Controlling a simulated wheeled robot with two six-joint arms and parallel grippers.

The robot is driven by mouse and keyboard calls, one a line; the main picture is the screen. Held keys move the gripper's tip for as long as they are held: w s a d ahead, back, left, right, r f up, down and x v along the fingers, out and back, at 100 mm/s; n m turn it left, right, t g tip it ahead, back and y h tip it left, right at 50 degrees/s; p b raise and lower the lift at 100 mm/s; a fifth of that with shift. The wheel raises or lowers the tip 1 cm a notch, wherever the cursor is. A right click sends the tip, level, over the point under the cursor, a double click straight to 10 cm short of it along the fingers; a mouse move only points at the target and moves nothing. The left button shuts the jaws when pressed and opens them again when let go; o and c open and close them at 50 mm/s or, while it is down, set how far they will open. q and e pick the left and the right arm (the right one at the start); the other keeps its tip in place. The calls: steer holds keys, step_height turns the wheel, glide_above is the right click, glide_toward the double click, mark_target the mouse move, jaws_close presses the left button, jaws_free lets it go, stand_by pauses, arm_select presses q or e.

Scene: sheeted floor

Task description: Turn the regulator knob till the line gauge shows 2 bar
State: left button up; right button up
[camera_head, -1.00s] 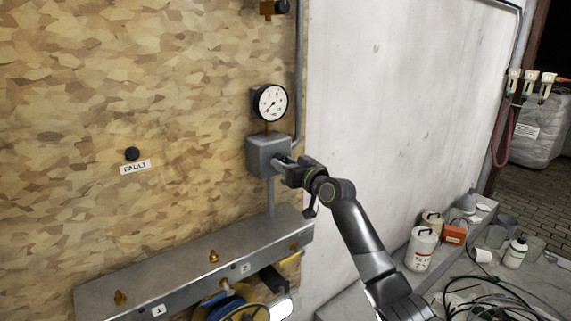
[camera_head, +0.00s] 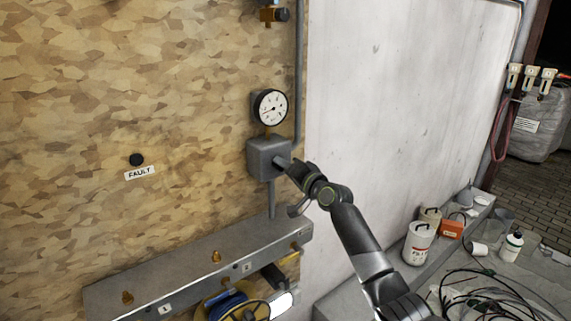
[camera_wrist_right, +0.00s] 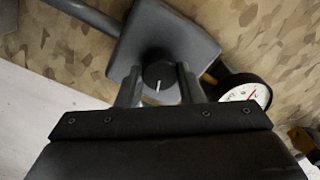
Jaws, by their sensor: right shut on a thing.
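The regulator is a grey box (camera_head: 267,158) on the wall with a round black knob (camera_wrist_right: 159,73) on its front. In the right wrist view a white mark on the knob points down toward my gripper body. My right gripper (camera_head: 287,164) is shut on the knob, one finger on each side; it also shows in the right wrist view (camera_wrist_right: 159,86). The white-faced line gauge (camera_head: 270,107) sits just above the box. Its needle points left and slightly down; the numbers are too small to read. The gauge also shows at the right wrist view's right side (camera_wrist_right: 243,93). My left gripper is out of view.
A grey pipe (camera_head: 299,70) runs down beside the gauge. A metal ledge (camera_head: 200,266) with brass fittings juts out below the box. A black button (camera_head: 137,160) labelled FAULT is on the left. White wall is clear to the right.

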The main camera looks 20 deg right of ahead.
steer(key=shift+m, duration=0.6)
steer(key=o, duration=1)
steer(key=shift+c, duration=0.2)
steer(key=b+v, duration=0.2)
steer(key=v, duration=1.5)
steer(key=shift+s, duration=0.2)
steer(key=shift+d, duration=0.1)
